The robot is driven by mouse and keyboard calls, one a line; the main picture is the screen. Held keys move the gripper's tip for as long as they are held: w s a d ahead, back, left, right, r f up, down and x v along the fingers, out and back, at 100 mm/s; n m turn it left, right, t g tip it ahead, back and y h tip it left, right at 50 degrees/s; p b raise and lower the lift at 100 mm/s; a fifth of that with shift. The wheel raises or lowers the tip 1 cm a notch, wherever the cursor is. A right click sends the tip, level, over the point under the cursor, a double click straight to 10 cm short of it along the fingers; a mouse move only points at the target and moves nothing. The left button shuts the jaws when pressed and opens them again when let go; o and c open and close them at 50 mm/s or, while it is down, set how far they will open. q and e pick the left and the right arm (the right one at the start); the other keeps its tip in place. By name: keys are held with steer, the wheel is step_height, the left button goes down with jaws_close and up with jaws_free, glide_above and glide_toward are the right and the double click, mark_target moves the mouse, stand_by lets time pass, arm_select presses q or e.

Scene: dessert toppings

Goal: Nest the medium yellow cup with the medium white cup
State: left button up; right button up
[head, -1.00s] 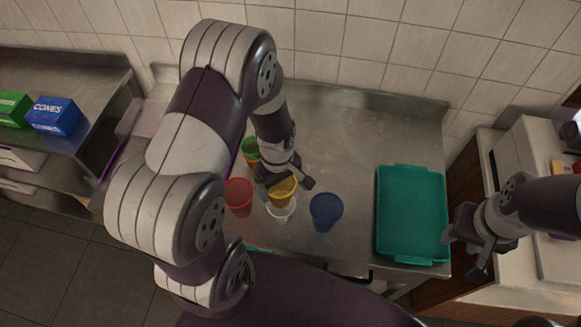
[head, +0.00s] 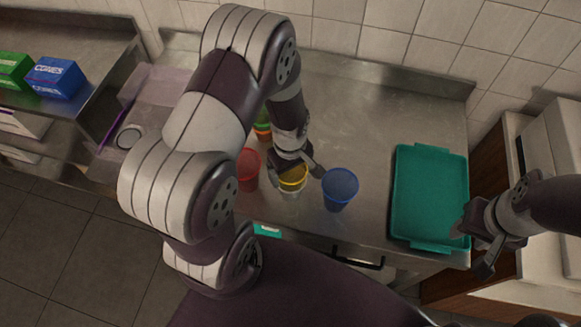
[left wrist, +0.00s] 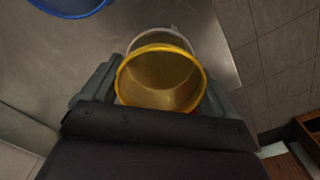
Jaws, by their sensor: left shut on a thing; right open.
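The yellow cup (head: 293,181) is in my left gripper (head: 298,172), which is shut on it near the rim. The white cup (head: 291,190) shows as a pale shape just below the yellow cup in the head view. In the left wrist view, the yellow cup (left wrist: 160,98) is between the fingers, open end toward the camera, and the white cup's rim (left wrist: 160,38) shows beyond it. The yellow cup overlaps the white cup, but I cannot tell how deep it sits inside. My right gripper (head: 476,245) is open and empty, to the right of the green tray.
A red cup (head: 248,172) stands close to the left and a blue cup (head: 338,190) to the right. Green and orange cups (head: 263,130) are behind, partly hidden by my arm. A green tray (head: 402,195) lies at the right. The counter behind is clear.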

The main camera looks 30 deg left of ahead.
arm_select(q)
steer(key=shift+f, duration=0.55)
steer(key=o, duration=0.8)
step_height(320, 180, up, 9)
steer(key=p, duration=0.8)
